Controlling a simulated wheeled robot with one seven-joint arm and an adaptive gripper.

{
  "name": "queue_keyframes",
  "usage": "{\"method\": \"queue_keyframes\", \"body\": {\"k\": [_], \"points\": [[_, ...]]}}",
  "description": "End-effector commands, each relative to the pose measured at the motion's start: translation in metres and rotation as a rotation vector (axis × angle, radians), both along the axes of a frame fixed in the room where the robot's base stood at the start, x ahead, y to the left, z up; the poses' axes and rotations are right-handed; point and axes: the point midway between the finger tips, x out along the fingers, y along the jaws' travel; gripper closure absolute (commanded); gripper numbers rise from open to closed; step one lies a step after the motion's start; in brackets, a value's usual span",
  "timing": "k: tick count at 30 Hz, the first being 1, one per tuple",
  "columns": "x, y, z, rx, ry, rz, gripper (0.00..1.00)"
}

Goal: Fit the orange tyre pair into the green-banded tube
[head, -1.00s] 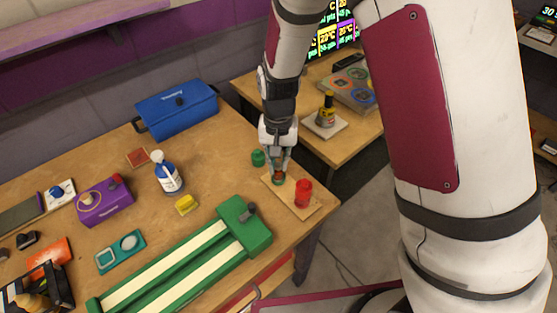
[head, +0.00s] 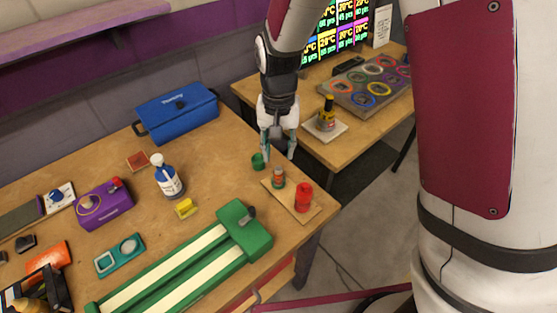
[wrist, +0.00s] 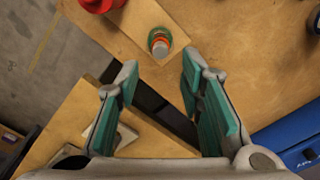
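A small upright piece with green and orange bands (head: 278,178) stands on the wooden board (head: 286,201). In the wrist view this banded piece (wrist: 160,42) shows a green ring with orange and grey parts at its end. I take it for the green-banded tube with the orange tyres in it, but the fit and depth cannot be told. My gripper (head: 279,157) is open and empty, above and behind the piece and apart from it. Both teal-padded fingers of my gripper (wrist: 158,88) are spread wide in the wrist view.
A red cylinder (head: 303,197) stands on the board's near end. The green slot track (head: 240,230) lies nearer. A blue box (head: 177,112) is at the back.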

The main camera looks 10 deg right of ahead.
Motion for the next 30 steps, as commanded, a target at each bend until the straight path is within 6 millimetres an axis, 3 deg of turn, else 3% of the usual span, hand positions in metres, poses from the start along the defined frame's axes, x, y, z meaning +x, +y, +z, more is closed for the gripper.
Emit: {"method": "queue_keyframes", "body": {"k": [3, 9, 20, 25, 30], "points": [[0.001, 0.001, 0.025, 0.002, -0.004, 0.001, 0.65], [0.0, 0.0, 0.05, 0.001, -0.001, 0.001, 0.65], [-0.002, -0.004, 0.065, 0.006, -0.007, 0.001, 0.65], [-0.02, -0.026, 0.104, 0.04, -0.058, 0.019, 0.65], [-0.056, -0.059, 0.152, 0.069, -0.144, 0.058, 0.65]]}}
